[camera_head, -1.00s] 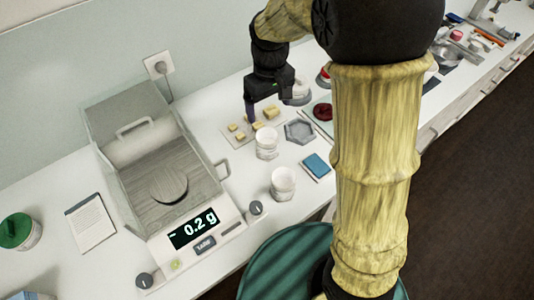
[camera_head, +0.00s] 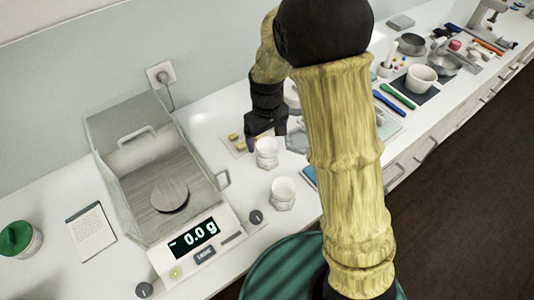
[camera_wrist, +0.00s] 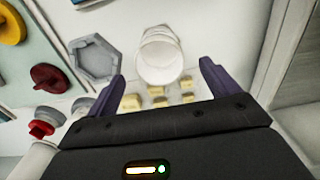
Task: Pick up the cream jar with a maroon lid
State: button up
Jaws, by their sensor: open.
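My gripper (camera_head: 265,140) is open and empty, low over the bench. In the wrist view, its purple fingers (camera_wrist: 162,72) point toward a white open jar (camera_wrist: 160,58), which lies beyond and between the tips. That jar shows in the head view (camera_head: 267,154) right by the fingers; I cannot tell whether they touch. A jar with a red or maroon lid (camera_wrist: 42,129) is at the lower left of the wrist view, left of my gripper. A loose dark red lid-like disc (camera_wrist: 50,77) lies above it. My arm hides this area in the head view.
A second white jar (camera_head: 283,194) stands nearer the front edge. A grey hexagonal dish (camera_wrist: 95,62) and several yellow blocks (camera_wrist: 157,92) lie close to my gripper.

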aim_at(267, 144)
jog(key=shift+f, duration=1.7)
jog(key=shift+s, duration=0.1)
jog(key=shift+f+p, duration=0.9)
jog(key=shift+f, duration=1.7)
jog(key=c, duration=1.1)
